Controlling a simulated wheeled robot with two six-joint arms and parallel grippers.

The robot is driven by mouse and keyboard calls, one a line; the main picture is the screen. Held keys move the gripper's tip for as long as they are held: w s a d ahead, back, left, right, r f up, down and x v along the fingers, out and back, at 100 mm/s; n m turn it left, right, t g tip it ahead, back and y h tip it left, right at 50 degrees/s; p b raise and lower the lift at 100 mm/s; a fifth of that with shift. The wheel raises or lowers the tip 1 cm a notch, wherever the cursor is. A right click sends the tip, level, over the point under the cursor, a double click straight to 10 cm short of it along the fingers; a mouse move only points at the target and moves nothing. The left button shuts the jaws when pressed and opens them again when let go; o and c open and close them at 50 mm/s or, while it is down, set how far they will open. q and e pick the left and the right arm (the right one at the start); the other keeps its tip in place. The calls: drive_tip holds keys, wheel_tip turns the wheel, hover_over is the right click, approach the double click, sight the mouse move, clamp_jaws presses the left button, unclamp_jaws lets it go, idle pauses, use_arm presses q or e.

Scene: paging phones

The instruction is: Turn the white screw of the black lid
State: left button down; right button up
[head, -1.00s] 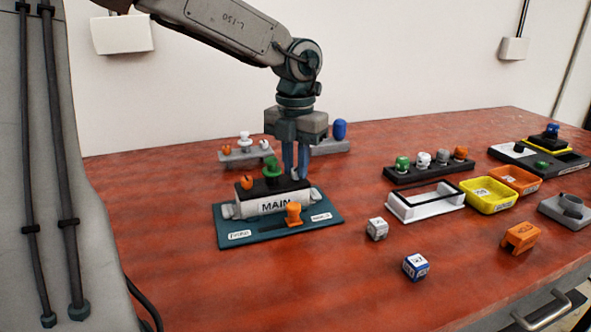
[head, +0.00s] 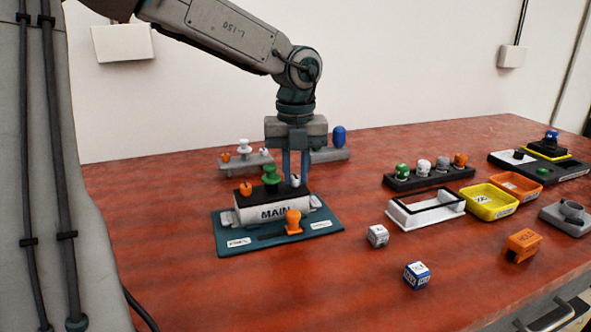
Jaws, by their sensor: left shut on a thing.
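The box marked MAIN (head: 262,215) sits on a dark teal base plate (head: 222,229). Its black lid (head: 256,193) carries an orange screw (head: 246,188) at the left, a green knob (head: 271,178) in the middle and the white screw (head: 295,181) at the right. My left gripper (head: 295,178) points straight down with its fingers at the white screw, shut on it. The fingers hide part of the screw. My right gripper is not in view.
An orange knob (head: 293,221) stands at the plate's front. Two small cubes (head: 378,236) (head: 416,275) lie to the right. Behind are grey holders (head: 232,166). A white frame (head: 428,211), yellow tray (head: 487,205), orange tray (head: 516,187) and black rack (head: 400,183) stand further right.

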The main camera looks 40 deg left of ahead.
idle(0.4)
use_arm(q)
drive_tip(key=c, duration=1.3)
unclamp_jaws()
